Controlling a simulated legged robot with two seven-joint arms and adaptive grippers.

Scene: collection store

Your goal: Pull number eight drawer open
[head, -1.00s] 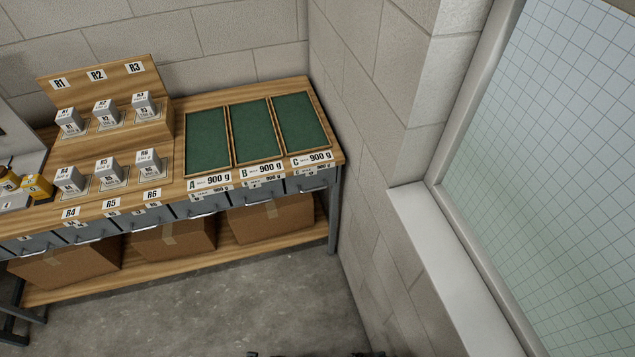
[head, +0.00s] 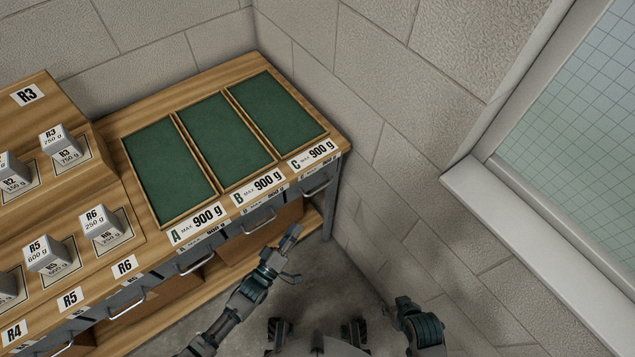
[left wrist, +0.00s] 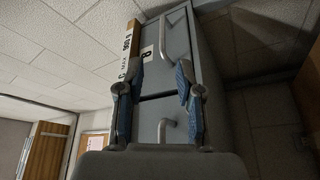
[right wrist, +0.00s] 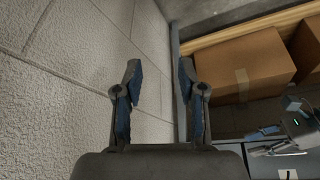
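The number eight drawer (left wrist: 152,88) has a grey front with an "8" label and a pale bar handle (left wrist: 174,34) in the left wrist view. It looks shut. In the head view it appears to be the rightmost drawer (head: 322,182), below plate C. My left gripper (head: 291,254) is open and empty in front of the drawers, with its fingertips (left wrist: 160,64) on either side of the label in the left wrist view. The handle shows beyond them, apparently untouched.
The wooden bench (head: 108,141) carries green trays and labelled weight blocks. Another drawer handle (left wrist: 165,128) is close to my left fingers. A block wall (head: 385,215) stands to the right of the bench. A cardboard box (right wrist: 240,65) sits on the lower shelf.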

